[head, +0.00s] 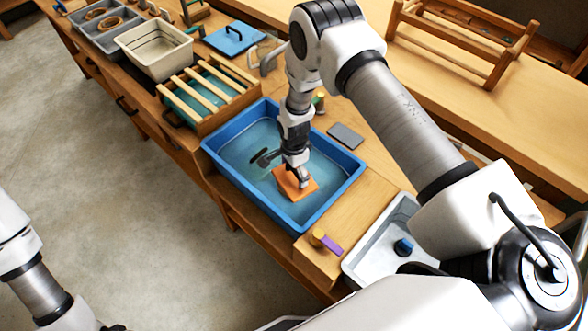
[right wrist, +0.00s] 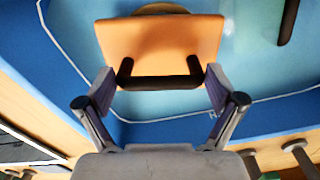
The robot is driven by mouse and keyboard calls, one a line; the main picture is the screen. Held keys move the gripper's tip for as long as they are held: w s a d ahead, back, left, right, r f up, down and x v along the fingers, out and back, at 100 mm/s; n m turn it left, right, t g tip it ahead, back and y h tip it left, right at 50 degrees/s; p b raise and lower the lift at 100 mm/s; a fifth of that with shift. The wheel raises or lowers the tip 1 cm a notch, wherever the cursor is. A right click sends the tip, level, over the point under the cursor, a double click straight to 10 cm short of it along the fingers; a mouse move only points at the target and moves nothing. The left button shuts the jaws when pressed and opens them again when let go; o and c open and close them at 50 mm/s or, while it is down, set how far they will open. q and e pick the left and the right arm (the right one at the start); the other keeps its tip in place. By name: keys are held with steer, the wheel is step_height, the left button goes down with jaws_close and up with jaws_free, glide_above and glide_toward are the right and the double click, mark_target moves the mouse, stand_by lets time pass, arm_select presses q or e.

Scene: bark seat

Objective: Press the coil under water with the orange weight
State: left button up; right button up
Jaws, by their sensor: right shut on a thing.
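The orange weight (head: 296,184) is a flat orange plate with a dark handle, over the water in the blue basin (head: 217,160). My right gripper (head: 301,181) is shut on its handle. In the right wrist view the plate (right wrist: 160,45) lies just beyond my fingers (right wrist: 161,92), which are on either side of the dark handle. A tan curved edge, likely the coil (right wrist: 160,8), shows just past the plate's far edge; the rest is hidden. I cannot tell how deep the plate sits. Only links of my left arm show at lower left; its gripper is out of view.
A slatted wooden rack (head: 208,88) adjoins the basin's far end. A dark bar (right wrist: 288,20) is in the basin beside the weight. A grey slab (head: 346,136) lies right of the basin. A purple-and-yellow item (head: 325,241) and a white tray (head: 372,245) are at the near end.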

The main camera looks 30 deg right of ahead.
mark_target(294, 179)
steer(key=shift+f+b, duration=2.25)
steer(key=shift+f, duration=0.85)
steer(key=o, duration=1.3)
steer(key=shift+o, duration=0.2)
step_height(294, 179, up, 17)
steer(key=p, duration=1.2)
steer(key=shift+a, duration=0.1)
